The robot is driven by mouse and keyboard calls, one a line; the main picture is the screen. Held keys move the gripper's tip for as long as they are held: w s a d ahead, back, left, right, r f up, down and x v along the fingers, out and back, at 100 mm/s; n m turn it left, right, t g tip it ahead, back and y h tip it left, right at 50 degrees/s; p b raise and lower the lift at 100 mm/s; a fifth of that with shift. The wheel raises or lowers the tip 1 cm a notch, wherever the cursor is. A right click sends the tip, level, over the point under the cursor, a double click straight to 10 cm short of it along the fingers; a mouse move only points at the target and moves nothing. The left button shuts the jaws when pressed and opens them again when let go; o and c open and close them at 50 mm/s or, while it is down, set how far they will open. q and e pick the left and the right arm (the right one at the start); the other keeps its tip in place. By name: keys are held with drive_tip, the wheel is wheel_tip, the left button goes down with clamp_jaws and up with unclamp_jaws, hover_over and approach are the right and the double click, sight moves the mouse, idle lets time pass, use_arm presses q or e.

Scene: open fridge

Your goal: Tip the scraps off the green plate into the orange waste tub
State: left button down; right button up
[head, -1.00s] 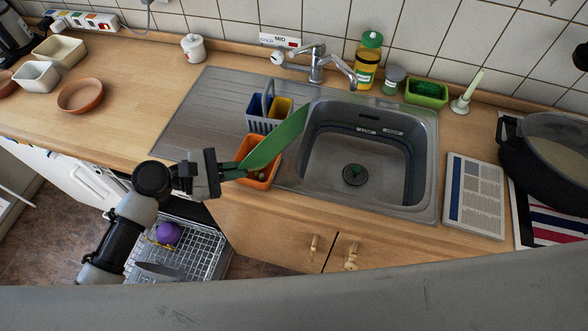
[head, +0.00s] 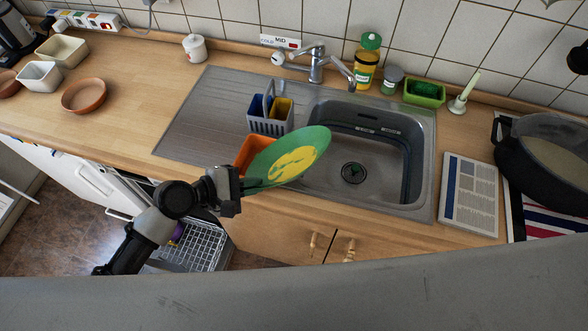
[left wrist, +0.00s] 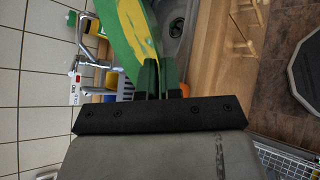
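My left gripper (head: 246,183) is shut on the near-left rim of the green plate (head: 312,142). The plate is held tilted above the orange waste tub (head: 252,153) and the sink's left edge. Its upper face shows a yellow smear (head: 294,163); no loose scraps stand out on it. The plate hides most of the tub, so its contents cannot be seen. In the left wrist view, the fingers (left wrist: 157,78) pinch the plate (left wrist: 125,35), with the yellow patch showing. My right gripper is not in view.
A grey caddy (head: 270,125) with blue and yellow items stands just behind the tub. The sink (head: 350,190) and its tap (head: 318,65) lie to the right. An open dishwasher rack (head: 200,245) is below.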

use_arm(q)
drive_tip(key=shift+s+d+f, duration=0.15)
drive_tip(key=shift+s+d, duration=0.05)
drive_tip(key=f+m+t+y, duration=0.1)
drive_tip(key=s+f+m+t+y, duration=0.1)
drive_tip(key=f, duration=0.1)
drive_tip(key=d+f+m+y, duration=0.1)
drive_tip(key=f, duration=0.1)
drive_tip(key=shift+s+d+m+t, duration=0.1)
drive_tip(key=shift+s+m+t, duration=0.05)
drive_tip(key=shift+m+t, duration=0.2)
idle(0.4)
drive_tip(key=shift+f, duration=0.1)
drive_tip(key=shift+f+m+t+y, duration=0.35)
drive_tip(key=shift+y, duration=0.15)
